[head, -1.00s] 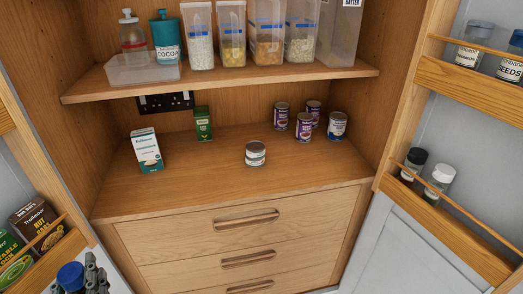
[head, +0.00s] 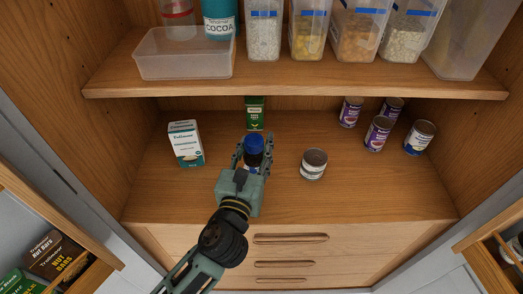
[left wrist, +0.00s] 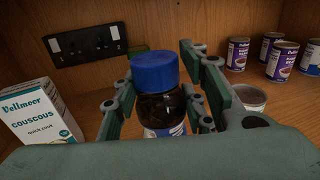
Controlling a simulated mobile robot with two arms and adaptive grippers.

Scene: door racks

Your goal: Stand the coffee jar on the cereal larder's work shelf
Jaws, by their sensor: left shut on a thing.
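The coffee jar (head: 254,146) has a blue lid and dark contents. In the left wrist view the jar (left wrist: 156,88) stands upright between the fingers. My left gripper (head: 254,155) is shut on it, over the middle of the work shelf (head: 230,200). The gripper (left wrist: 165,100) hides the jar's lower part, so I cannot tell whether its base touches the wood. My right gripper is not in view.
A couscous box (head: 186,143) stands left of the jar and a green box (head: 255,113) behind it. A short tin (head: 313,164) is close on the right. Several tins (head: 378,132) stand further right. An upper shelf (head: 290,87) with containers overhangs the back.

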